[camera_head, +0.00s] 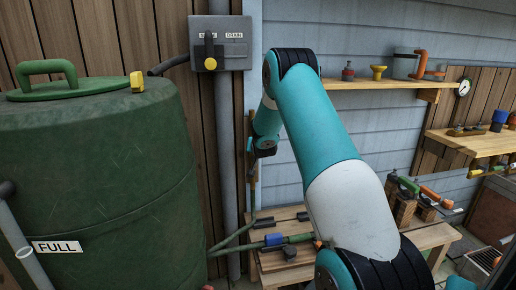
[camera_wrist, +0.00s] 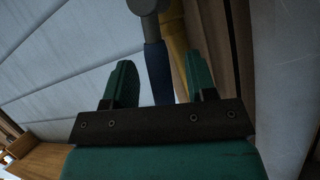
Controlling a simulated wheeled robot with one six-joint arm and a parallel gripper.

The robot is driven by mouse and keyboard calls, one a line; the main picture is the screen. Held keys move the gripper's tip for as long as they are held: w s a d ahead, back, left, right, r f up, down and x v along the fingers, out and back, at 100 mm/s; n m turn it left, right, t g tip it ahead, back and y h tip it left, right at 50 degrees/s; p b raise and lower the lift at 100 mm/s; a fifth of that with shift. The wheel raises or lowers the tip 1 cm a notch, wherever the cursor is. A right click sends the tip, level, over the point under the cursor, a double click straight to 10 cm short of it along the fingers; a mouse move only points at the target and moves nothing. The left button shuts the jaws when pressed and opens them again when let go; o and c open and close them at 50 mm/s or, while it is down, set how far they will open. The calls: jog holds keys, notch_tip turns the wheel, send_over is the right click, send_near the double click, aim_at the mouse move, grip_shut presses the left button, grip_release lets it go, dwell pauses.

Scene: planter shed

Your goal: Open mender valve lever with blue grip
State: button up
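My gripper (camera_wrist: 160,64) is open in the wrist view, its two green fingers apart. A blue grip (camera_wrist: 158,72) on a grey round-headed part (camera_wrist: 147,6) shows in the gap between them. Neither finger visibly touches it, and its depth is hard to judge. In the head view a blue piece (camera_head: 274,239) sits on the green hose (camera_head: 299,238) over the low bench. I cannot tell whether it is the same blue part. My gripper is not clearly visible in the head view, where my arm blocks part of the wall and bench.
A green barrel (camera_head: 100,175) labelled FULL fills the left. A wooden shelf (camera_head: 370,84) and low bench (camera_head: 432,236) stand right. A yellowish post (camera_wrist: 180,45) stands close beside the blue grip.

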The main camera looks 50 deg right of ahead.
jog(key=v, duration=1.7)
jog(key=shift+s+a+r, duration=0.1)
jog(key=shift+a, duration=0.05)
jog(key=s+a+f+n+g+y, duration=0.2)
jog(key=a+n+y, duration=0.3)
jog(key=a, duration=1.1)
jog(key=s+a+n+g+y, duration=0.5)
jog(key=s+a+n, duration=0.2)
jog(key=s+a, duration=0.6)
jog(key=s+a+r+n+g+y, duration=0.1)
jog(key=s+a+r+n+y, duration=0.2)
jog(key=a, duration=0.4)
jog(key=s+a+r+n+g, duration=0.1)
jog(key=s+a+r+n, duration=0.3)
jog(key=a, duration=0.3)
notch_tip(320, 180, up, 16)
jog(key=s+p, duration=0.1)
jog(key=p, duration=1.4)
jog(key=shift+f+m+g+p, duration=0.2)
jog(key=shift+m+g+p, duration=0.1)
jog(key=shift+m, duration=0.1)
